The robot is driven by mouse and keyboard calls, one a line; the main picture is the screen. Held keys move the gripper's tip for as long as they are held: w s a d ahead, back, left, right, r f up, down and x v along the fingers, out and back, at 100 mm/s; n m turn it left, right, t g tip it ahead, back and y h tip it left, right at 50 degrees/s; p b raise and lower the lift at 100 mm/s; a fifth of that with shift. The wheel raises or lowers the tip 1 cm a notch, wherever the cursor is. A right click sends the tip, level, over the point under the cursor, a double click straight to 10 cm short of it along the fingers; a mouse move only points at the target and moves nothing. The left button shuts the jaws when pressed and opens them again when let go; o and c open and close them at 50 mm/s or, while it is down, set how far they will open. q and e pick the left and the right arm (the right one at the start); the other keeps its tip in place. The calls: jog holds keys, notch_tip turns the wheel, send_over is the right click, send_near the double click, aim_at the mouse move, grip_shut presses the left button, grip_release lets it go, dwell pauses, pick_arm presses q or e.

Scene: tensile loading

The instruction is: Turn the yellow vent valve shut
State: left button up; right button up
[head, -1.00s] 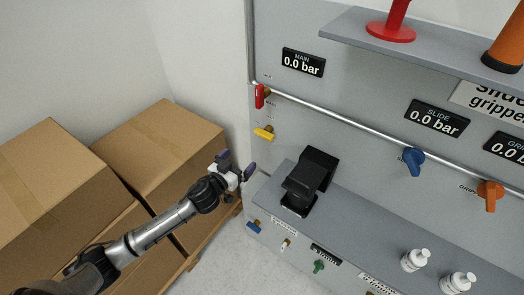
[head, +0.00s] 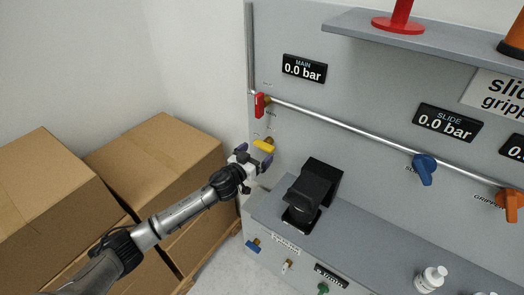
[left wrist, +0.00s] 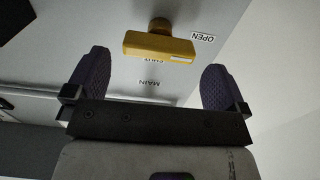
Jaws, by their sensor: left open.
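The yellow vent valve (head: 264,146) is on the grey wall panel, below the red main valve (head: 260,105). Its handle lies roughly crosswise, slightly tilted, in the head view. My left gripper (head: 254,154) is open and empty, close to the handle. In the left wrist view the yellow handle (left wrist: 159,47) lies beyond and between the two spread purple fingertips of the left gripper (left wrist: 155,80), touching neither as far as I can see. My right gripper is not in view.
A grey bench (head: 345,228) with a black device (head: 314,190) stands to the right, below the valve. Cardboard boxes (head: 160,155) stand to the left. The main display (head: 304,69) reads 0.0 bar. A blue slide valve (head: 424,167) is farther right.

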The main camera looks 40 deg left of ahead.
aim_at(262, 148)
pick_arm(q)
jog(key=shift+w+a+b, duration=0.1)
jog(key=shift+w+b, duration=0.3)
jog(key=shift+w, duration=1.55)
jog(key=c, duration=0.7)
jog(key=shift+c, duration=0.2)
